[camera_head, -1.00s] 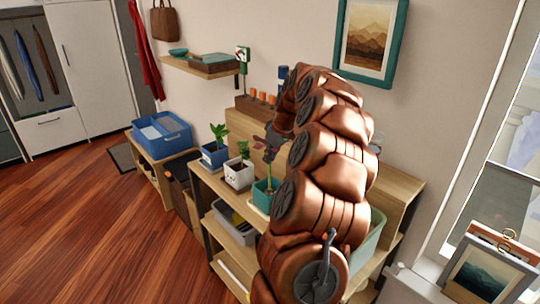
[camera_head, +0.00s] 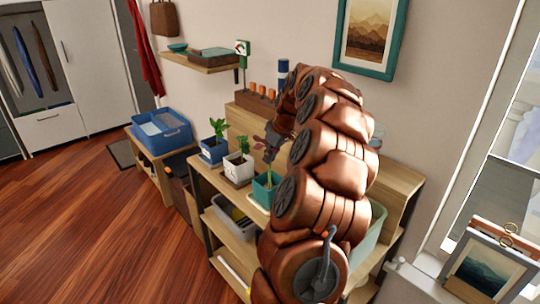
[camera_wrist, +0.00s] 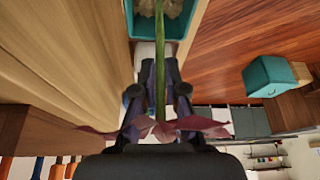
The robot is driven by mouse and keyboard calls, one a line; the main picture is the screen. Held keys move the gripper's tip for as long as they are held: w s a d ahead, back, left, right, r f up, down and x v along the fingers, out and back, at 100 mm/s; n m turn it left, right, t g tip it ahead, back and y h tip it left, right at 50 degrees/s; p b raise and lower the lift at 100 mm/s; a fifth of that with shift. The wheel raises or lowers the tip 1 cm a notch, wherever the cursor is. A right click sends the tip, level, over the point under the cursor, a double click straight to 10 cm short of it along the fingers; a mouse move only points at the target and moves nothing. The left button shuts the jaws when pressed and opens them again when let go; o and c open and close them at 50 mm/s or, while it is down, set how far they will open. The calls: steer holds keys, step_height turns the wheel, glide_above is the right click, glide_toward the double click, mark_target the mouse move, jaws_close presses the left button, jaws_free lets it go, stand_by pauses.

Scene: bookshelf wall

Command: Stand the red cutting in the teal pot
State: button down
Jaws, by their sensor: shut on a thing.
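The red cutting has dark red leaves (camera_head: 270,143) and a long green stem (camera_wrist: 175,50). My gripper (camera_wrist: 166,90) is shut on the stem just below the leaves. The teal pot (camera_head: 264,194) stands on the wooden shelf unit, right of a white pot. In the head view the stem runs down to the pot's mouth, roughly upright. In the wrist view the stem passes over the teal pot (camera_wrist: 135,28), which holds pale lumpy fill. The stem's lower end is out of sight, so I cannot tell whether it touches the fill.
A white pot (camera_head: 238,170) and a blue pot (camera_head: 213,154), both with green plants, stand left of the teal pot. A rack with orange pieces (camera_head: 268,94) and a blue-and-white bottle (camera_head: 283,72) are behind. A blue bin (camera_head: 165,142) sits farther left.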

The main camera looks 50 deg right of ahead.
mark_target(270, 164)
steer(key=shift+f+b, duration=0.9)
steer(key=shift+f, duration=0.75)
steer(key=c, duration=1.2)
jaws_free()
steer(key=shift+o, duration=0.4)
steer(key=o, duration=0.4)
steer(key=shift+w+p+v, duration=0.2)
steer(key=shift+v, duration=2)
steer(key=shift+w+p+v, duration=0.2)
steer(key=shift+v, duration=2.05)
steer(key=shift+r, duration=0.2)
